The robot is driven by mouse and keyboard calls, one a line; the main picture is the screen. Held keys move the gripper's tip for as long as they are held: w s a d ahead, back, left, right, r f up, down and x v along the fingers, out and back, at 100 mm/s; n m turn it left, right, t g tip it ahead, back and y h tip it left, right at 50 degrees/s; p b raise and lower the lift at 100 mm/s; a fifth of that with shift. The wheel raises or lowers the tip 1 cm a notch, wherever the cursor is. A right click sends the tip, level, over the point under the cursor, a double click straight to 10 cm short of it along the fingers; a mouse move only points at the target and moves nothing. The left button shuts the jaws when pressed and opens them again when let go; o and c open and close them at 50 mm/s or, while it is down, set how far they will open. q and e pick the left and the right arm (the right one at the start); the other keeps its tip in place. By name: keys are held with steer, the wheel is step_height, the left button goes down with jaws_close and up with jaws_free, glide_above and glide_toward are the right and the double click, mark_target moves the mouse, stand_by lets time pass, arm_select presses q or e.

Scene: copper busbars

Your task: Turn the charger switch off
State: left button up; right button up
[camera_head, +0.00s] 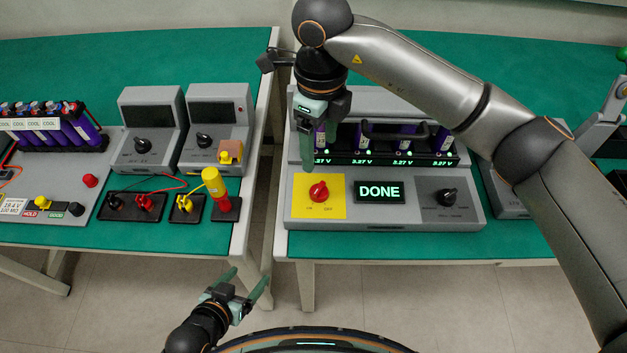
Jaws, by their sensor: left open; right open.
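The grey charger (388,225) stands on the right-hand table. Its red rotary switch (319,191) sits on a yellow plate at the left of the front panel. A screen (380,191) reads "DONE", and a black knob (446,197) is at the right. My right gripper (308,158) is open and points down just behind the red switch in the picture, apparently apart from it. It hides part of the charger's left bay. My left gripper (249,282) is open and empty, low over the floor in front of the tables.
Purple cells stand in the charger's bays under a black handle (400,131), with several 3.27 V readouts. The left table (70,65) holds two grey units with black knobs, a yellow tool (214,182) and a battery pack (50,130). A gap separates the tables.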

mark_target(319, 187)
step_height(319, 187, down, 12)
steer(key=shift+s+f, duration=0.1)
stand_by(0.5)
jaws_close()
stand_by(0.4)
